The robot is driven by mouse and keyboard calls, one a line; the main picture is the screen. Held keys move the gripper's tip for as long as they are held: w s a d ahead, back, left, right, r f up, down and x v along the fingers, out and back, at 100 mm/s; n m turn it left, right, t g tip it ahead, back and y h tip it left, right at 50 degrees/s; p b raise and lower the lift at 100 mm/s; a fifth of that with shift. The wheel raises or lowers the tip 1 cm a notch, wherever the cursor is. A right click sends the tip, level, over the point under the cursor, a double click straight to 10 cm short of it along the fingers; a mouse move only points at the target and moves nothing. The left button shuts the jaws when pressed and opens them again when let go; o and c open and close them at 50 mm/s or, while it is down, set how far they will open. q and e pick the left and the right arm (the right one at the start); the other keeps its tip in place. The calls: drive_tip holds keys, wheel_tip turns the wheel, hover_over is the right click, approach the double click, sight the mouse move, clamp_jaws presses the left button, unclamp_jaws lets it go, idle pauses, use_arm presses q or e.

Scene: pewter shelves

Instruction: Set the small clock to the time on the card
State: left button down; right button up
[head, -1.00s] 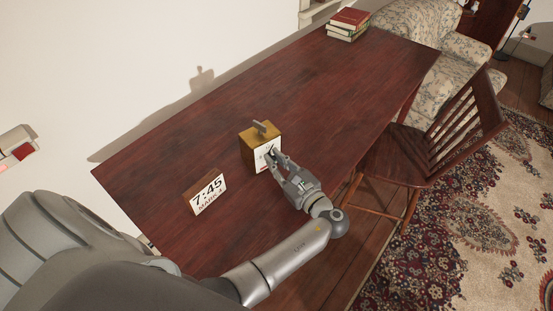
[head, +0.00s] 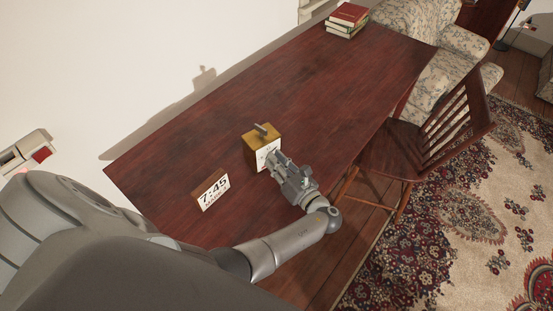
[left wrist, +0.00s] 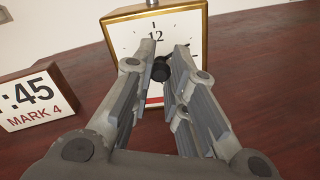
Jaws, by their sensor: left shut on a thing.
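The small clock (head: 261,137) stands upright on the dark red table, a wooden box with a white face and a grey piece on top. In the left wrist view its face (left wrist: 125,42) shows a 12, tick marks, a red patch low down and a black knob (left wrist: 161,71) at the centre. My left gripper (head: 272,157) is at the face; its fingertips (left wrist: 163,62) are shut on the knob. The fingers hide much of the dial, so the hands cannot be read. The card (head: 213,192) reads 7:45; its "MARK 4" also shows in the left wrist view (left wrist: 32,97).
The card stands near the clock, to its left and closer to me. Several stacked books (head: 346,20) lie at the table's far end. A wooden chair (head: 430,140) stands at the right edge. The middle of the table (head: 310,90) is clear.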

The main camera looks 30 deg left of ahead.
idle(0.4)
use_arm(q)
drive_tip(key=c, duration=1.4)
unclamp_jaws()
drive_tip(key=shift+o, duration=0.2)
drive_tip(key=shift+r, duration=0.1)
drive_tip(key=shift+r, duration=4.9)
